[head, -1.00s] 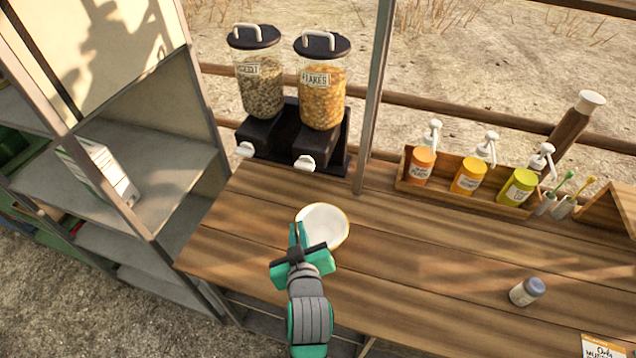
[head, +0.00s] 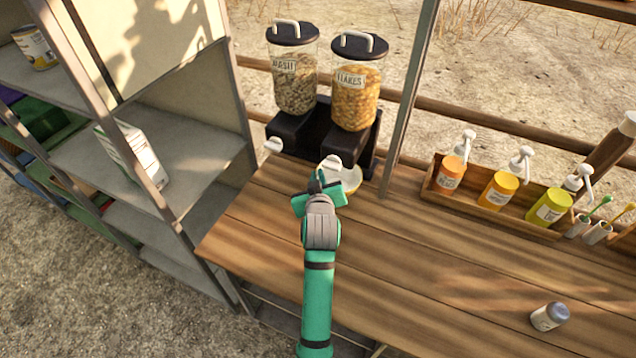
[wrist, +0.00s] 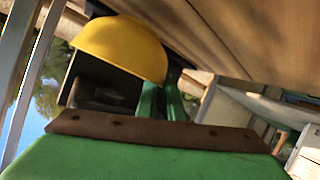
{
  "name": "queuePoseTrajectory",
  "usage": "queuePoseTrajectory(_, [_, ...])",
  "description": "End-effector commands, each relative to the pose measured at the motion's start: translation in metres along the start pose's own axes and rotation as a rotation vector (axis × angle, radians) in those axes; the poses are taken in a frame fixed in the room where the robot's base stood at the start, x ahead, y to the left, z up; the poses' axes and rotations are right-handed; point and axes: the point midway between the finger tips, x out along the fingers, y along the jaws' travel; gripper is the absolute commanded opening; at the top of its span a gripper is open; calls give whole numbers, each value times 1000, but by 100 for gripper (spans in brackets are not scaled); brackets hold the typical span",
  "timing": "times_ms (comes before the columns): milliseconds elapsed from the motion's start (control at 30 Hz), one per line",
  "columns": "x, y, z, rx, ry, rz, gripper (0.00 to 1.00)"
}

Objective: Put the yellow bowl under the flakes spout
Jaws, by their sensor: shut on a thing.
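The yellow bowl, white inside with a yellow rim, (head: 350,180) is at the front of the flakes dispenser (head: 355,95), just below its white spout lever (head: 331,162). My gripper (head: 319,183) is shut on the bowl's near left rim. In the wrist view the bowl's yellow outside (wrist: 122,48) shows beside the green fingers (wrist: 160,101). The spout partly hides the bowl from above. I cannot tell whether the bowl touches the counter.
A second dispenser (head: 293,80) stands left of the flakes. A wooden rack (head: 480,205) of pump bottles is to the right. The middle of the wooden counter (head: 430,260) is clear. A grey shelf (head: 180,165) is at the left.

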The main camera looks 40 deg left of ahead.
Motion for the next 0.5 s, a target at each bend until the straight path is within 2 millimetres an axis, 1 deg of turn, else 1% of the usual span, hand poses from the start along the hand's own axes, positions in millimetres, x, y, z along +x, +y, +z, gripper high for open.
queuePoseTrajectory(133, [9,2,-4,0,1,1,0])
queuePoseTrajectory(333, [19,-7,23,0,-3,-1,0])
queuePoseTrajectory(400, [21,-8,28,0,-1,1,0])
queuePoseTrajectory(500, [21,-8,28,0,0,1,0])
